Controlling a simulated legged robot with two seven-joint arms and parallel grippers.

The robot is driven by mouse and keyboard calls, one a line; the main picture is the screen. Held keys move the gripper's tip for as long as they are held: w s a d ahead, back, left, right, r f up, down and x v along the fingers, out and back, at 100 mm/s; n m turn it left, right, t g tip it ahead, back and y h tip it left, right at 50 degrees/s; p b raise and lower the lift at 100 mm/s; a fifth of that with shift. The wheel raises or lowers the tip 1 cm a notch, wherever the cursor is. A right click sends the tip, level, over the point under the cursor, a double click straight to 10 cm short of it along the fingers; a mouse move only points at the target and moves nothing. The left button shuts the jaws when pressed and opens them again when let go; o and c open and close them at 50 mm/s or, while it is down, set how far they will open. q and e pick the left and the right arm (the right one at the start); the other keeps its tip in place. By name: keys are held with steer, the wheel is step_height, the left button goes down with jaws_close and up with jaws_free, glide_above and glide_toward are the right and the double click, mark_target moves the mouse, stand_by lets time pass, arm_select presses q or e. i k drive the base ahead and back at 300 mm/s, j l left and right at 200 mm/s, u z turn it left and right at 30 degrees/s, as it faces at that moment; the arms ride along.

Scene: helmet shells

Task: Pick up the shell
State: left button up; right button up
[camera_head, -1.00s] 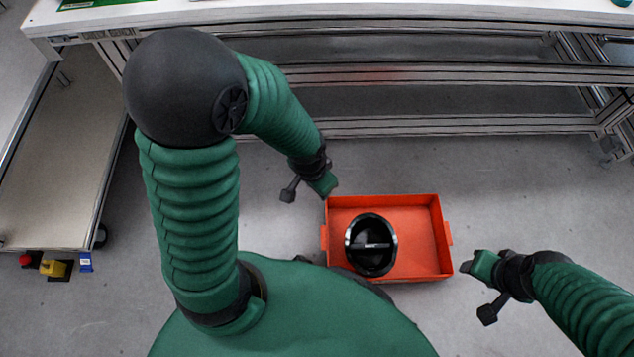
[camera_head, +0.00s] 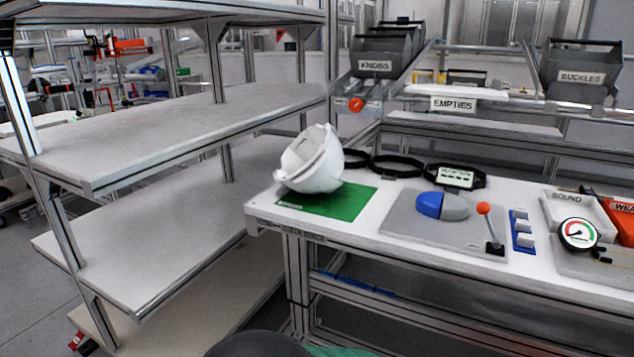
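A white helmet shell (camera_head: 313,160) rests tilted on a green mat (camera_head: 345,203) at the left end of the white workbench (camera_head: 375,237). Its open side faces up and to the left. Neither of my grippers is in view now. Only a dark rounded piece and a bit of green of my own body show at the bottom edge.
An empty grey shelf rack (camera_head: 150,140) stands left of the bench. Right of the mat are a grey panel with a blue-and-grey dome (camera_head: 442,205), a red-knobbed lever (camera_head: 488,225) and a dial gauge (camera_head: 579,235). Black rings (camera_head: 397,166) lie behind. Bins (camera_head: 380,55) hang above.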

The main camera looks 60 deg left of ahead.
mark_target(313, 162)
steer(key=k+j+u, duration=0.15)
steer(key=u, duration=0.25)
steer(key=k+j+u, duration=0.15)
steer(key=u, duration=0.3)
steer(key=j+u, duration=0.4)
steer(key=u, duration=0.4)
steer(key=i+l+u, duration=0.1)
steer(key=i+u, duration=0.15)
